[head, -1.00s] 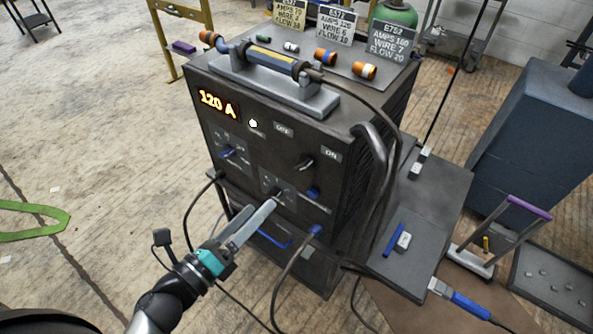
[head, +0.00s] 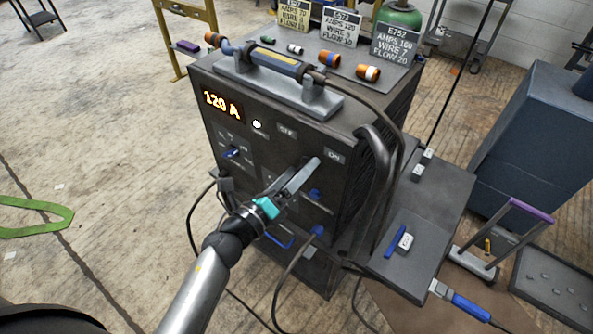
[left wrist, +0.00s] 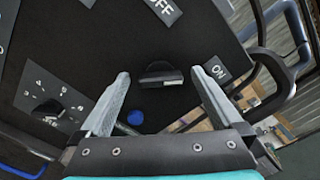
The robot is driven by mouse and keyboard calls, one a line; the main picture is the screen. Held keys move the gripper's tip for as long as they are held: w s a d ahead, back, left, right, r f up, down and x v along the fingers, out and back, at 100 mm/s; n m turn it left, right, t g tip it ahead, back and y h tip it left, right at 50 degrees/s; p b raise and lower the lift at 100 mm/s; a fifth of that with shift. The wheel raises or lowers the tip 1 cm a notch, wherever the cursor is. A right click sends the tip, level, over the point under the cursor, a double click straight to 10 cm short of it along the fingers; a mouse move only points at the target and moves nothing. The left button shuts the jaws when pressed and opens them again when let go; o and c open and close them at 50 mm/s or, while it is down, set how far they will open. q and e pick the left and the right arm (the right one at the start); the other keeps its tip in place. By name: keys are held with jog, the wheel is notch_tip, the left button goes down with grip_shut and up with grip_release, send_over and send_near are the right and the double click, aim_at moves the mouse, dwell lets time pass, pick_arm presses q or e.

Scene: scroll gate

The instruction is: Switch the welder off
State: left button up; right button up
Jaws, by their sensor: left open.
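The welder (head: 272,108) is a dark box with a lit "120 A" display (head: 222,104) and a white lamp (head: 257,125). Its switch is a dark knob (left wrist: 160,73) between an OFF label (left wrist: 164,9) and an ON label (left wrist: 217,70); its pale-marked end points towards ON. My left gripper (head: 306,172) is open in front of the panel and hides the knob in the head view. In the left wrist view its fingers (left wrist: 160,78) stand on either side of the knob, apart from it. My right gripper is not in view.
A blue knob (left wrist: 135,117) sits just below the switch, and a smaller selector (left wrist: 46,110) is at its left. Cables hang from the welder front. A side shelf (head: 432,210) juts out right. Open floor (head: 100,150) lies left.

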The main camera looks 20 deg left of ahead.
pick_arm(q)
jog(key=c, duration=1.4)
